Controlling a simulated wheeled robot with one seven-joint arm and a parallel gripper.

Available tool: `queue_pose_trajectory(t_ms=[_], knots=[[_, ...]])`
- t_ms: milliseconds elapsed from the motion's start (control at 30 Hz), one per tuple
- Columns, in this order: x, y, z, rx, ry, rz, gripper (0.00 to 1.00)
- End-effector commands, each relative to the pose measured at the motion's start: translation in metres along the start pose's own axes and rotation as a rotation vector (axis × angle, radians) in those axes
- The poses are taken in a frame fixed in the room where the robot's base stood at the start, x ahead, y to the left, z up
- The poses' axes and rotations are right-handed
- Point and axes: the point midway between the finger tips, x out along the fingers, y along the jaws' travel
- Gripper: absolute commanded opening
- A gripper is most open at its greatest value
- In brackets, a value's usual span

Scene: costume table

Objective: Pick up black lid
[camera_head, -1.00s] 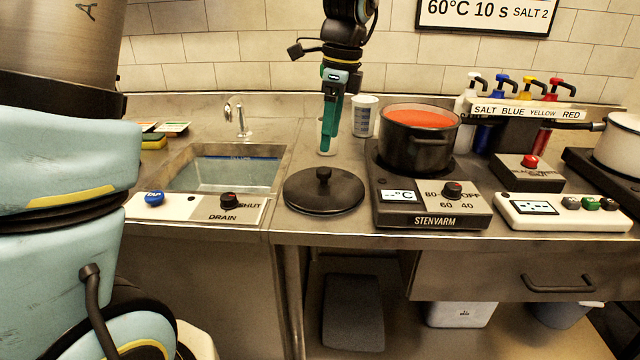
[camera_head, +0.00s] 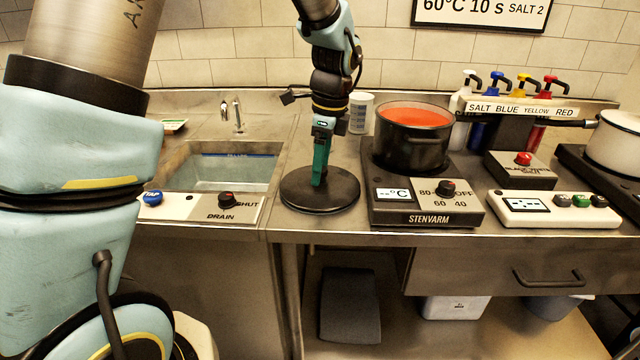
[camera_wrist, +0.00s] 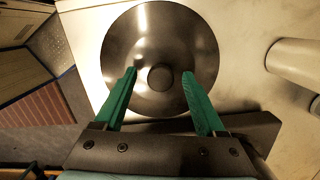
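The black lid (camera_head: 335,199) lies flat on the counter between the sink and the hot plate. Its round knob (camera_wrist: 160,77) shows in the wrist view near the lid's middle. My gripper (camera_head: 319,183) is over the lid, with its green fingers pointing down at the knob, which they hide in the head view. In the wrist view my gripper (camera_wrist: 158,72) is open, with one finger on each side of the knob and a gap to both. The lid also shows in the wrist view (camera_wrist: 160,30).
A dark pot (camera_head: 409,150) with red liquid stands on the hot plate (camera_head: 428,206) just right of the lid. The sink (camera_head: 222,172) is to the left. A white cup (camera_head: 361,113) stands behind. Pump bottles (camera_head: 481,136) stand at the back right.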

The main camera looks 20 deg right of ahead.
Motion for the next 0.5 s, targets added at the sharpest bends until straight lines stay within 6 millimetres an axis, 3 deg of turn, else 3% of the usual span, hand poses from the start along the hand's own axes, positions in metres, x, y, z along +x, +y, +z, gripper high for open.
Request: queue_pose_trajectory(t_ms=[67,500], knots=[[-0.0002,-0.0001,0.0000,0.000,0.000,0.000,0.62],[-0.0005,-0.0002,0.0001,0.000,0.000,0.000,0.13]])
